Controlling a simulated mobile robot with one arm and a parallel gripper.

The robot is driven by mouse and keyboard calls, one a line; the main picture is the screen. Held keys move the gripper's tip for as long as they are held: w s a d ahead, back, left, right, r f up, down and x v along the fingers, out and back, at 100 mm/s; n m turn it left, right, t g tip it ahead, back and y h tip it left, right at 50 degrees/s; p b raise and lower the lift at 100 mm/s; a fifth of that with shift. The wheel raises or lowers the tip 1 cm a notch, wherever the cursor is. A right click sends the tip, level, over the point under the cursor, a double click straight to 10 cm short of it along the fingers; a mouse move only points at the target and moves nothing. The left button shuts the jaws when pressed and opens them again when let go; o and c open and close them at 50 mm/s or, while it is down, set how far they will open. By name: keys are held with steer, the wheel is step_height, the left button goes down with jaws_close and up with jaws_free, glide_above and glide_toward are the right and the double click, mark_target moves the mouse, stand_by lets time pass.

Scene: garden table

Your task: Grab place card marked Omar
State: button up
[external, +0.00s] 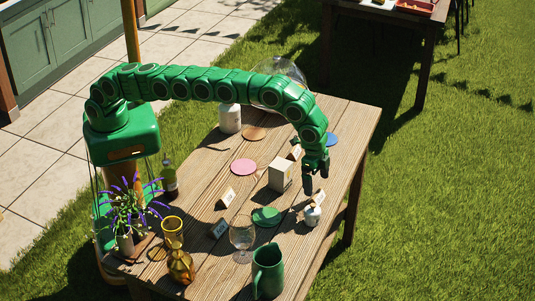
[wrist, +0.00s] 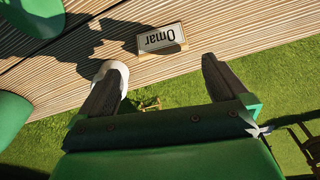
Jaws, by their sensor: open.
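The place card marked Omar (wrist: 161,39) stands on the wooden table near its edge in the wrist view, its lettering upside down there. My gripper (wrist: 163,76) is open and empty, its two dark fingers spread on either side below the card, apart from it. In the external view my gripper (external: 316,179) hangs over the right side of the table. A small card (external: 319,197) just below it, beside a small white object (external: 312,216), appears to be this one; its name is too small to read there.
A white box (external: 281,176) stands left of my gripper. Other cards (external: 227,197), a stemmed glass (external: 242,235), a green mug (external: 268,270), an amber vase (external: 181,267) and coloured coasters (external: 243,166) are spread over the table (external: 345,120). Grass lies beyond its right edge.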

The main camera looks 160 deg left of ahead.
mark_target(317, 193)
steer(key=shift+a+f, duration=0.15)
steer(key=shift+f, duration=1.45)
steer(key=shift+a+f, duration=0.15)
steer(key=shift+f, duration=1.4)
steer(key=c, duration=1)
